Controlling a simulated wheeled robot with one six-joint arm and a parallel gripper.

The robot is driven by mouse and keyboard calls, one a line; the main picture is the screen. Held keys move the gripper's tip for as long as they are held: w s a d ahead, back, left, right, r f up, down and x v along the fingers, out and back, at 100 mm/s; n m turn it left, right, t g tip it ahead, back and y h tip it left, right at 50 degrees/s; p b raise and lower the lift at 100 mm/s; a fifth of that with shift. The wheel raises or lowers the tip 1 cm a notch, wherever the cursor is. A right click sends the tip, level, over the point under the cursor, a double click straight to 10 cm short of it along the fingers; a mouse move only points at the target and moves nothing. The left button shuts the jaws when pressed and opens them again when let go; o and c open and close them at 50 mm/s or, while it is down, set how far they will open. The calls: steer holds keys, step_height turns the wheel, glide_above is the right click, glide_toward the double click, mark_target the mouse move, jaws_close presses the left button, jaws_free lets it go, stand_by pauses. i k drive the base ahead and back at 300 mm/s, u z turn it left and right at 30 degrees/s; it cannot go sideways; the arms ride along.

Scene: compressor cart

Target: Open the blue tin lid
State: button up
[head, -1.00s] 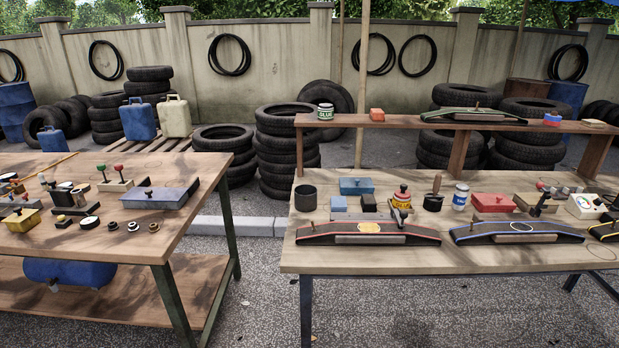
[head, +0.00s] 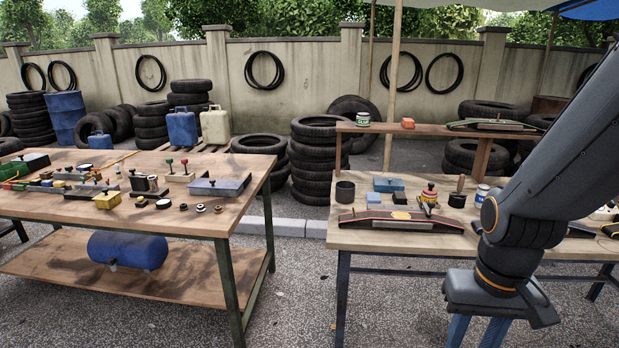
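A small blue tin (head: 388,184) stands toward the back of the right table. Its flat lid looks shut, with a small dark knob on top. A larger blue-grey box (head: 218,187) with a dark knob lies at the right end of the left table; its top also looks shut. My gripper (head: 476,333) hangs low at the bottom right, in front of the right table and well away from both. Its two blue fingers stand apart with nothing seen between them. Their tips are cut off by the frame edge.
A shelf (head: 430,132) stands behind. A gap separates the tables.

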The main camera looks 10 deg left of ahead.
mark_target(379, 183)
steer(key=u, duration=0.6)
steer(key=i, duration=1.65)
